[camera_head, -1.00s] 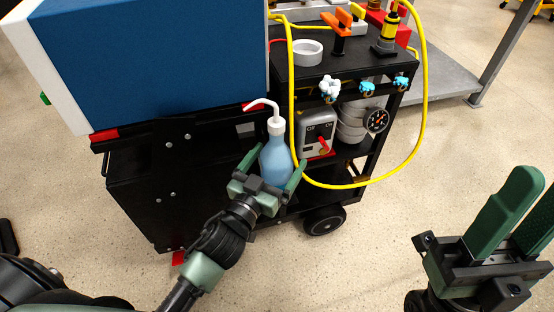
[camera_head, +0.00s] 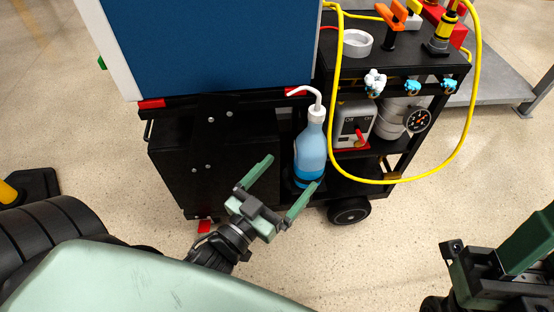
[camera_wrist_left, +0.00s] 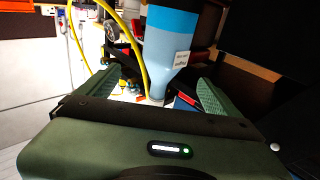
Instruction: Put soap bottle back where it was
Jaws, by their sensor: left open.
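The soap bottle (camera_head: 311,150) is blue with a white cap and a bent white spout. It stands upright on the lower shelf (camera_head: 345,186) of the black cart, at the shelf's left end. My left gripper (camera_head: 292,172) is open and empty, in front of the bottle and to its lower left, apart from it. In the left wrist view the bottle (camera_wrist_left: 168,48) appears upside down, beyond the spread fingers of my left gripper (camera_wrist_left: 157,78). My right gripper (camera_head: 522,245) is partly cut off at the right edge, away from the cart.
A grey box with a red handle (camera_head: 353,124) stands right of the bottle. A yellow hose (camera_head: 440,165) loops in front of the cart. A large blue and white box (camera_head: 210,50) sits on the cart's left part. The floor (camera_head: 370,260) in front is clear.

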